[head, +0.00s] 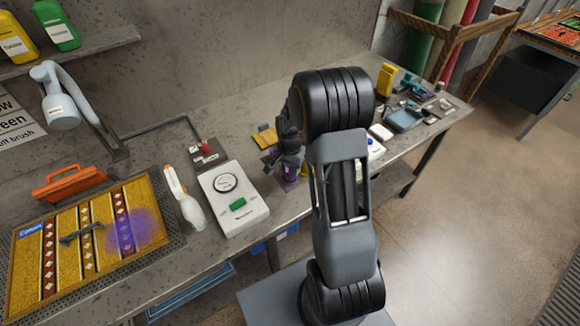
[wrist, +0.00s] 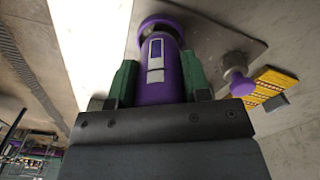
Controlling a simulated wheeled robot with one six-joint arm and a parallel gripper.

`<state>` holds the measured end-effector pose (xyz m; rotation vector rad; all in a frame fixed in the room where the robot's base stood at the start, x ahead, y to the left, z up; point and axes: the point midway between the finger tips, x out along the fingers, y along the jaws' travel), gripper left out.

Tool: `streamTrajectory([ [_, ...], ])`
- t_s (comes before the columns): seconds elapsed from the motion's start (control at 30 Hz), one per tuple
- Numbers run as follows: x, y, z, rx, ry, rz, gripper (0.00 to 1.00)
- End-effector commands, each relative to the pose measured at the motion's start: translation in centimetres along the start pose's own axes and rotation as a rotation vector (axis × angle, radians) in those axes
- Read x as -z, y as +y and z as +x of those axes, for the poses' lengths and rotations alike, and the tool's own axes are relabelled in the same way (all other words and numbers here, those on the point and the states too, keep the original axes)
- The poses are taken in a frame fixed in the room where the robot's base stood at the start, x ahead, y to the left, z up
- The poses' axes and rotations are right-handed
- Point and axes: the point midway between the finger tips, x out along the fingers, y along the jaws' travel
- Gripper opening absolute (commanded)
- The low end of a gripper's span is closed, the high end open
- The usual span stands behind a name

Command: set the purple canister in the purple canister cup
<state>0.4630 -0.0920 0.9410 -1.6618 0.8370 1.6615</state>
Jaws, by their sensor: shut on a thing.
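The purple canister (wrist: 158,82) stands between the two green fingers of my gripper (wrist: 158,90) in the wrist view, with a pale label on its side. The gripper is shut on it. In the head view the canister (head: 291,173) shows as a small purple piece below my dark gripper (head: 287,152), just right of the white gauge box, partly hidden by my arm.
A white gauge box (head: 232,205) with a green button is left of the gripper. A white spray bottle (head: 183,198) and a stained yellow rug (head: 70,280) are further left. A purple-ended knob (wrist: 242,84) on a grey plate shows in the wrist view. Tools crowd the bench's right end.

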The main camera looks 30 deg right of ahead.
Motion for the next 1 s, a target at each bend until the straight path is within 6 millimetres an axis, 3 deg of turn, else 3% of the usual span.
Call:
streamTrajectory([
  [1.0, 0.0, 0.0, 1.2, 0.000, 0.000, 0.000, 0.23],
])
